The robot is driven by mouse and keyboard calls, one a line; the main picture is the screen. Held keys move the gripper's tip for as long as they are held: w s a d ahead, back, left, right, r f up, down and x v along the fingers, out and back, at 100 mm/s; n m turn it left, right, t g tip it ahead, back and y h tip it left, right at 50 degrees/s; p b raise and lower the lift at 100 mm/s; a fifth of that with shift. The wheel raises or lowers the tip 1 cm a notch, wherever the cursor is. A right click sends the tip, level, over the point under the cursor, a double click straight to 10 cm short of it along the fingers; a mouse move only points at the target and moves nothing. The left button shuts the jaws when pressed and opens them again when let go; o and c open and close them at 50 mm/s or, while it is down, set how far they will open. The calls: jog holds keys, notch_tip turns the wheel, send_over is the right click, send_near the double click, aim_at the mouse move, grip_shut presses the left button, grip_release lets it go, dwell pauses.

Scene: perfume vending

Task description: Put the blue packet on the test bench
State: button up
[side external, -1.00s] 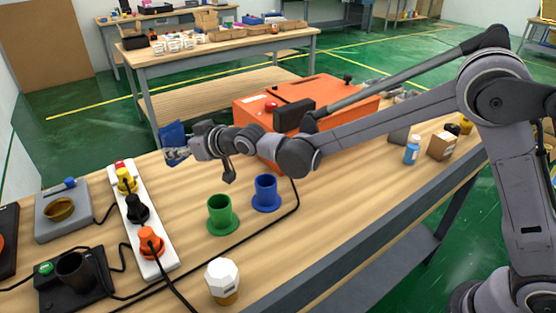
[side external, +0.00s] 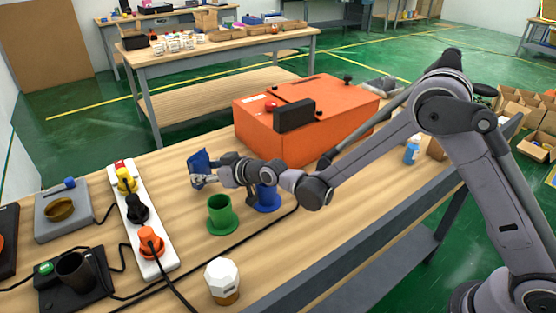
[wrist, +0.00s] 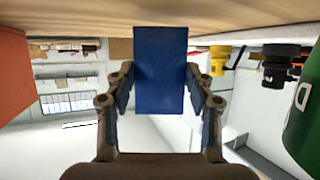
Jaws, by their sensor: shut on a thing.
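The blue packet (side external: 199,161) is held up in my gripper (side external: 207,179), above the near wooden bench (side external: 330,226). It looks tilted in the side view. In the wrist view the blue packet (wrist: 160,85) stands between the two fingers of my gripper (wrist: 160,72), one on each side. The packet appears just above the bench top, but I cannot tell whether it touches. A second wooden bench (side external: 230,50) stands behind; the frames do not show which one is called the test bench.
A green cup (side external: 221,215) and a blue cup (side external: 267,197) stand close to my gripper. An orange box (side external: 290,135) is behind it. A white power strip (side external: 145,230) with plugs lies left. A white-lidded jar (side external: 222,281) stands in front. Bare wood lies left of the packet.

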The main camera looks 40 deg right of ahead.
jog(key=shift+d+f, duration=0.2)
jog(key=shift+f, duration=0.5)
jog(key=shift+f, duration=0.1)
jog(key=o, duration=1.3)
